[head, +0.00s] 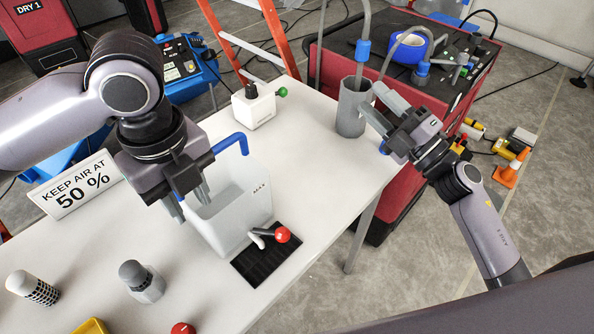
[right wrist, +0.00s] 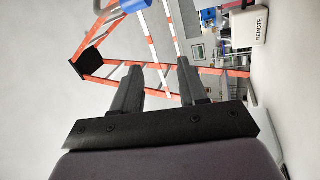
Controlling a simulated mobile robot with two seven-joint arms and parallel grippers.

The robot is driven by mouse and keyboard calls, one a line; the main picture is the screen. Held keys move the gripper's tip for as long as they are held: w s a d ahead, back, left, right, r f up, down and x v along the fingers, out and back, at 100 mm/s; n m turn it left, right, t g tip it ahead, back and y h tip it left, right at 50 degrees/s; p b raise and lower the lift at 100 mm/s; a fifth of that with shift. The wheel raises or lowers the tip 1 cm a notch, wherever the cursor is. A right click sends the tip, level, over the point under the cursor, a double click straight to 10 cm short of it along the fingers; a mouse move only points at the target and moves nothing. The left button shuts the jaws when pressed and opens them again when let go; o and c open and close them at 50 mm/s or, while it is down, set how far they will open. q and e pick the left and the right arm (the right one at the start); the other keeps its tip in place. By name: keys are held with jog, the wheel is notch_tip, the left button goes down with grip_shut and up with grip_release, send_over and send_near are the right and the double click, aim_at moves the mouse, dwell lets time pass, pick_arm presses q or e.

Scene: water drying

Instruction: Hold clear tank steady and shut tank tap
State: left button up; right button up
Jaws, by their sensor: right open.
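The clear tank (head: 257,205), a pale see-through box marked MAX, stands on the white table. Its tap, with a red knob (head: 283,235) and a pale spout, is low at its front right, above a black drip grid (head: 252,268). My left gripper (head: 188,205) points down at the tank's left rim. Its fingers are apart, but I cannot tell whether they press on the wall. My right gripper (head: 376,106) is open near a grey cylinder, away from the tap. In the right wrist view the open fingers (right wrist: 160,78) have nothing between them.
The grey cylinder (head: 351,112) with a tube stands at the table's right edge. A white box with a green knob (head: 254,106) stands behind the tank. A sign (head: 75,185), two bottles and a yellow tray (head: 92,326) are at left and front. A red cart (head: 335,62) stands behind.

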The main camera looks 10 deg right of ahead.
jog(key=s+a+r+n+g+y, duration=0.3)
jog(key=s+a+n+g, duration=0.1)
jog(key=a+n+g, duration=0.65)
jog(key=s+a+r+n+g+y, duration=0.3)
jog(key=s+a+n+g, duration=0.2)
jog(key=a+n+g, duration=0.55)
jog(key=s+a+f+n+g+h, duration=0.3)
jog(key=s+n+h, duration=0.35)
jog(key=n, duration=0.65)
pick_arm(q)
jog(key=shift+f, duration=0.2)
send_over(212, 249)
jog(key=shift+w+a+f, duration=0.1)
jog(key=shift+w+f, duration=0.05)
jog(key=shift+f, duration=1.55)
jog(key=shift+w+f, duration=0.15)
jog(key=shift+f, duration=1.5)
pick_arm(e)
jog(key=w+d+f+n+t+h, duration=0.2)
jog(key=d+n+h, duration=0.3)
jog(key=h, duration=0.3)
jog(key=shift+w+d+f+t, duration=0.35)
jog(key=shift+d+f+t, duration=0.15)
jog(key=shift+d+f, duration=0.35)
